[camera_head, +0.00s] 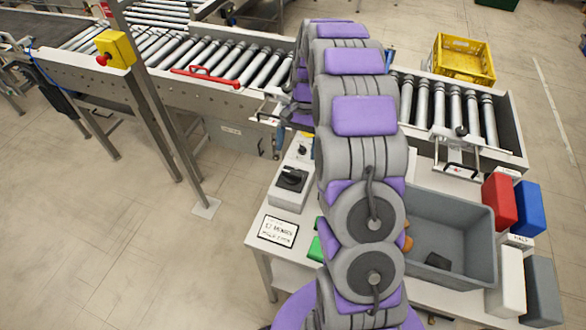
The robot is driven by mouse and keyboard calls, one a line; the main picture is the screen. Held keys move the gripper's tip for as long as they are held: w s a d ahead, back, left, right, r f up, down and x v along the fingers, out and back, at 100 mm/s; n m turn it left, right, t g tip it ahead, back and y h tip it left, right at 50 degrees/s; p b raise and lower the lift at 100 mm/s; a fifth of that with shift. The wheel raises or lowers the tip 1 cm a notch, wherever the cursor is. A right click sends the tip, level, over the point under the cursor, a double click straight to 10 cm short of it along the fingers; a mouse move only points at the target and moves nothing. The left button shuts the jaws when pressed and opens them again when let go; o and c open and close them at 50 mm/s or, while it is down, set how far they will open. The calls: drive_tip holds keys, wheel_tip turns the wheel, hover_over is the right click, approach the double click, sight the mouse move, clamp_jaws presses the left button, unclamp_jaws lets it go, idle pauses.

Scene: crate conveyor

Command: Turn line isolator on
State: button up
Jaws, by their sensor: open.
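A grey switch box (288,197) stands on the white table, left of my arm. It carries a black rotary handle (291,179) and looks like the line isolator; its on and off marks are too small to read. Behind it is a smaller box with a black knob (302,150) and a bit of yellow, partly covered by my arm. My grey and purple arm reaches up the middle of the view. My gripper (281,132) shows only in part at its far end, beside the conveyor's front side and beyond the boxes. It is open, apart from the rotary handle, and holds nothing visible.
A roller conveyor (230,116) crosses behind the table. A post with a yellow stop box (115,49) stands at left. A grey bin (465,207), red block (498,201) and blue block (529,208) are at right. A label plate (278,231) lies at the table's left.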

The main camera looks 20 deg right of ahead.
sight(293, 172)
drive_tip(key=x, duration=0.8)
drive_tip(key=shift+b, duration=0.4)
drive_tip(key=shift+r, duration=0.1)
drive_tip(key=c, duration=1)
drive_tip(key=shift+c, duration=0.2)
